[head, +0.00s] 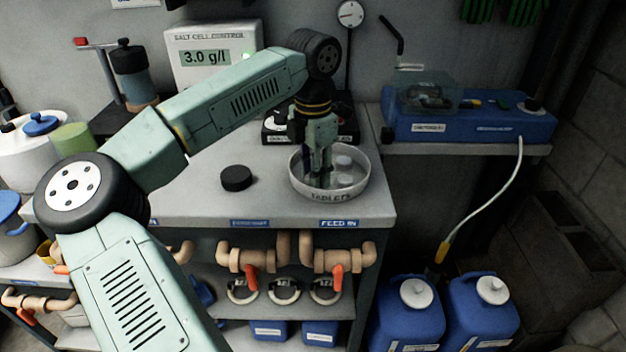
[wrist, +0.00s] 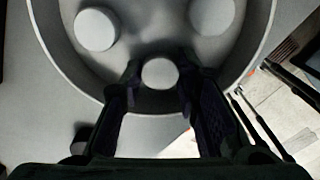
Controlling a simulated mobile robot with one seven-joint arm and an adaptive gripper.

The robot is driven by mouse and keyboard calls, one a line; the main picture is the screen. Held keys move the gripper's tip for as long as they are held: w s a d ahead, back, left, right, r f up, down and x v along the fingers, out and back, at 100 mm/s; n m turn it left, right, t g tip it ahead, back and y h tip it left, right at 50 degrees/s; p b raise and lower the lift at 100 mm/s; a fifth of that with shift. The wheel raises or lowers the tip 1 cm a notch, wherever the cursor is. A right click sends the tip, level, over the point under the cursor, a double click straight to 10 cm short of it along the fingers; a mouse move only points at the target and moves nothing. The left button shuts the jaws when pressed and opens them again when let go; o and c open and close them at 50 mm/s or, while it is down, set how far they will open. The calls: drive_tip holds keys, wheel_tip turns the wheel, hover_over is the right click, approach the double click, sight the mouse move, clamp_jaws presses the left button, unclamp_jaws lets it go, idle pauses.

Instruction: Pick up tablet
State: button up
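A round pale bowl labelled TABLETS (head: 357,190) stands near the front right of the bench; its rim also shows in the wrist view (wrist: 60,70). White round tablets lie in it, two of them visible right of my gripper in the head view. The wrist view shows one tablet (wrist: 160,73) between my fingertips, another at upper left (wrist: 96,29) and one at upper right (wrist: 212,14). My gripper (head: 319,181) points down into the bowl. Its fingers (wrist: 160,82) stand on either side of the near tablet, seemingly with small gaps. Contact cannot be told.
A black round lid (head: 236,178) lies on the bench left of the bowl. A dark device (head: 281,132) stands behind the bowl. A salt cell control box (head: 205,58) is at the back. A blue unit (head: 468,122) sits on the right shelf. The bench front between is clear.

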drive_tip(key=shift+c, duration=1.4)
